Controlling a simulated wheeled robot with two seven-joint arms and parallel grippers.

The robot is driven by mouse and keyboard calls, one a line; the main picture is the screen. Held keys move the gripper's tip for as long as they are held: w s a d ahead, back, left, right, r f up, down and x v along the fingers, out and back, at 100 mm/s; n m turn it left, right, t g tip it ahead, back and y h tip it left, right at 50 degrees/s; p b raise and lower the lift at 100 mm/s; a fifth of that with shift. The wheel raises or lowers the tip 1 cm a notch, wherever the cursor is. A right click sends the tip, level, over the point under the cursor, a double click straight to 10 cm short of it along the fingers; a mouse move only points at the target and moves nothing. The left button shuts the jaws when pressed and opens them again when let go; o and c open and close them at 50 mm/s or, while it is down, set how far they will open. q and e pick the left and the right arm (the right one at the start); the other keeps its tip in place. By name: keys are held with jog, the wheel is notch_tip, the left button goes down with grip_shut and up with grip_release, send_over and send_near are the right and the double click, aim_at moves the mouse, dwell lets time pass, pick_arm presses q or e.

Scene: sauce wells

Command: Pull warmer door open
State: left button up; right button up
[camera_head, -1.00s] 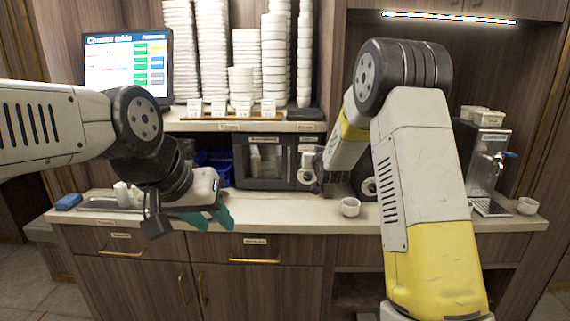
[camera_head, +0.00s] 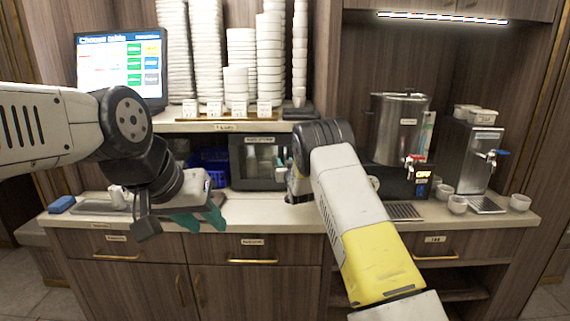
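The warmer (camera_head: 237,172) is a black box with a glass front on the back of the counter, under the cup shelf. Its door (camera_head: 262,160) looks shut, and white items show behind the glass.
A steel urn (camera_head: 398,128) with a red tap and a dispenser (camera_head: 477,160) with a blue tap stand at right. White cups (camera_head: 457,204) sit near them. Stacked cups (camera_head: 205,60) and a screen (camera_head: 122,66) are above. The counter before the warmer (camera_head: 258,207) is clear.

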jog(key=shift+w, duration=0.25)
grip_shut()
dwell(1.4)
